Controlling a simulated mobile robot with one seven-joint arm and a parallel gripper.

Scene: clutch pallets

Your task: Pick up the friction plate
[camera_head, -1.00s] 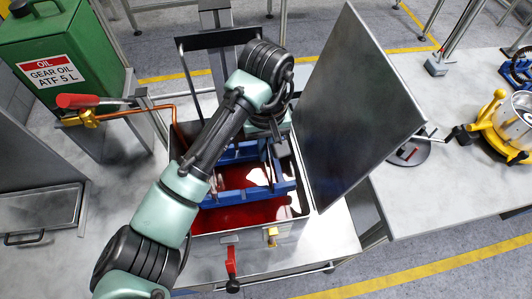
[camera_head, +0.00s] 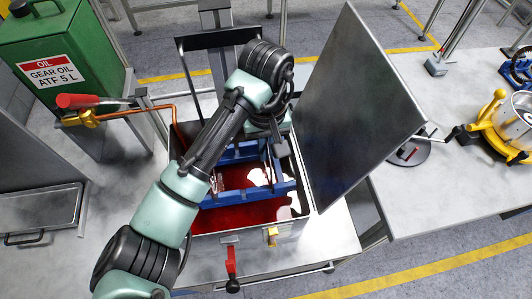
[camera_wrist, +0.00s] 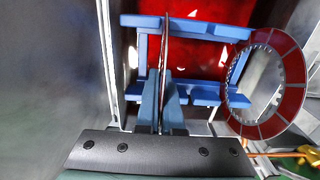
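In the wrist view, a thin friction plate (camera_wrist: 165,45) stands edge-on between the two grey-blue fingers of my gripper (camera_wrist: 162,88). The fingers are close together on both sides of it and look shut on it. A ring-shaped plate with red-brown segments and a toothed inner edge (camera_wrist: 290,83) shows nearly face-on at the right, apart from the fingers.
A blue rack (camera_head: 285,188) sits in the steel tank (camera_head: 295,233) above red oil (camera_head: 225,220). The raised lid (camera_head: 350,110) stands close to the right. A copper pipe (camera_head: 150,109) and green oil can (camera_head: 65,50) are at the left. The right table has clear room.

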